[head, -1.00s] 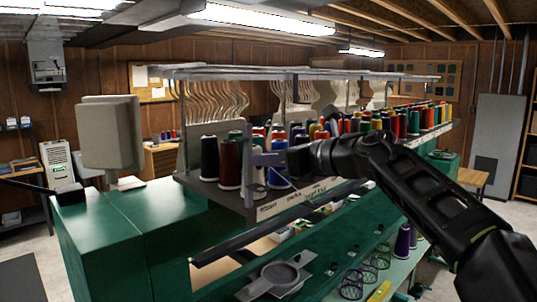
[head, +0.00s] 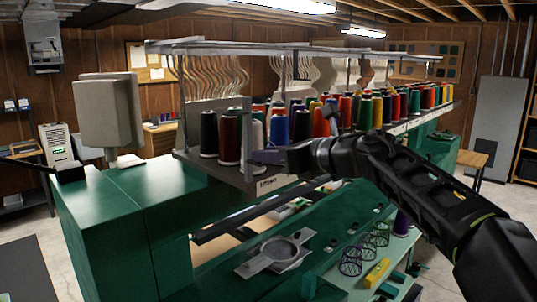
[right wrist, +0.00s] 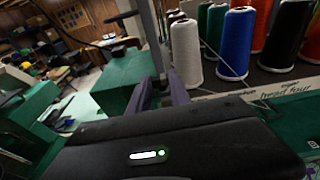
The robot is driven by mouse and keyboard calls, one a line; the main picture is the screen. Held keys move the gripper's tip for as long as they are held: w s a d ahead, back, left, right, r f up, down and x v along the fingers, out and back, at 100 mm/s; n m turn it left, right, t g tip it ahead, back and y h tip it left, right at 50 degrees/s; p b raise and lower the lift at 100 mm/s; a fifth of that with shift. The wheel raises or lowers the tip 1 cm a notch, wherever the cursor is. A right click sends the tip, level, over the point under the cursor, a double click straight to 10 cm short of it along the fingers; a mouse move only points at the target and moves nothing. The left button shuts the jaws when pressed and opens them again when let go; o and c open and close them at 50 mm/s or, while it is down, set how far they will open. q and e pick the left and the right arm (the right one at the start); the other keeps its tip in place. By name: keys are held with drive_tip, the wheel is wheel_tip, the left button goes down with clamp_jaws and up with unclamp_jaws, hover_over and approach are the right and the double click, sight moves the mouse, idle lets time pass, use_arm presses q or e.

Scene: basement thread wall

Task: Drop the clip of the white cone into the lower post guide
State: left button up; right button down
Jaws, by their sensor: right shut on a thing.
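The white cone (right wrist: 186,52) stands upright on the rack, left of a blue cone in the right wrist view. In the head view the white cone (head: 257,131) is partly hidden behind the grey post (head: 246,130). My right gripper (head: 262,157) is at the lower part of this post, in front of the cones. In the right wrist view its two purple-grey fingers (right wrist: 162,92) are close to the post (right wrist: 152,38). They are shut on the clip, which is too small and covered to make out. The lower post guide is not clear to see. My left gripper is out of view.
Many coloured cones crowd the rack behind the post, with a blue cone (right wrist: 237,44) close by. A thin pale thread crosses near the cones in the right wrist view. A grey hoop fixture (head: 280,252) and wire baskets lie lower, on and beside the green machine (head: 150,215).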

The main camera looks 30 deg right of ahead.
drive_tip(key=shift+s, duration=0.2)
drive_tip(key=shift+f, duration=0.15)
idle(0.4)
drive_tip(key=c, duration=1.1)
unclamp_jaws()
drive_tip(key=shift+d, duration=0.1)
drive_tip(key=b+v, duration=0.2)
drive_tip(key=v, duration=0.5)
drive_tip(key=shift+s+d+b, duration=0.1)
drive_tip(key=shift+s+b, duration=0.2)
